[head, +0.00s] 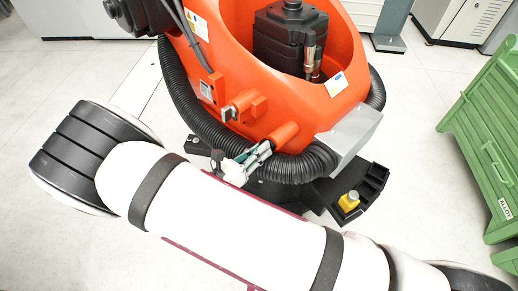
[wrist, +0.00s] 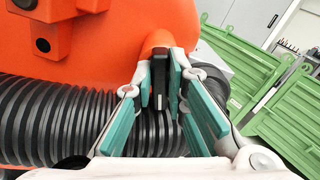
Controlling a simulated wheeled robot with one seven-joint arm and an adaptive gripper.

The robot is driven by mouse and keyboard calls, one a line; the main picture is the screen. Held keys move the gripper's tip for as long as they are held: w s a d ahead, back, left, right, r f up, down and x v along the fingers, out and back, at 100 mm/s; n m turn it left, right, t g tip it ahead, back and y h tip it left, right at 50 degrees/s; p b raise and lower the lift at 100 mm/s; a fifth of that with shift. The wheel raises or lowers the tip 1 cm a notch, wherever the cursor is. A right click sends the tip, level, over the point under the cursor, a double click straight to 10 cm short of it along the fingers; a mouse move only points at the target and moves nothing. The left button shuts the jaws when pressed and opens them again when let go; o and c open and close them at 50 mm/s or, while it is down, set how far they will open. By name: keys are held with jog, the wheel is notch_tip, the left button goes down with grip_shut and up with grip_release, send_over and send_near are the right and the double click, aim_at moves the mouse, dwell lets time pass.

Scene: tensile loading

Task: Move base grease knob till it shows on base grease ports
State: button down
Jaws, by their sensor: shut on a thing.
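The base grease knob (wrist: 159,82) is a small dark piece with a pale mark, at the end of a short orange boss on the orange robot base in the wrist view. My gripper (wrist: 161,92) has its green-padded fingers on either side of the knob and is shut on it. In the head view my gripper (head: 256,156) reaches the orange boss (head: 286,133), and the knob is hidden by the fingers. I cannot read any base grease ports label or which setting the knob shows.
A black ribbed hose (wrist: 68,118) runs around the base, close below my fingers. My white arm crosses the front of the head view. A black tray (head: 372,183) with a yellow-topped item (head: 349,201) stands right of the base. A green crate (head: 480,130) is at the far right.

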jog(key=m, duration=0.3)
jog(key=shift+s+d+m, duration=0.1)
jog(key=shift+m, duration=0.2)
jog(key=m, duration=0.3)
jog(key=shift+s+m+p, duration=0.1)
jog(key=shift+m+p, duration=0.2)
jog(key=shift+p, duration=0.05)
jog(key=m, duration=0.5)
jog(key=shift+s+d+f+m, duration=0.1)
jog(key=shift+s+d+m, duration=0.1)
jog(key=shift+m, duration=0.1)
jog(key=c, duration=1.6)
grip_release()
jog(key=v, duration=1.2)
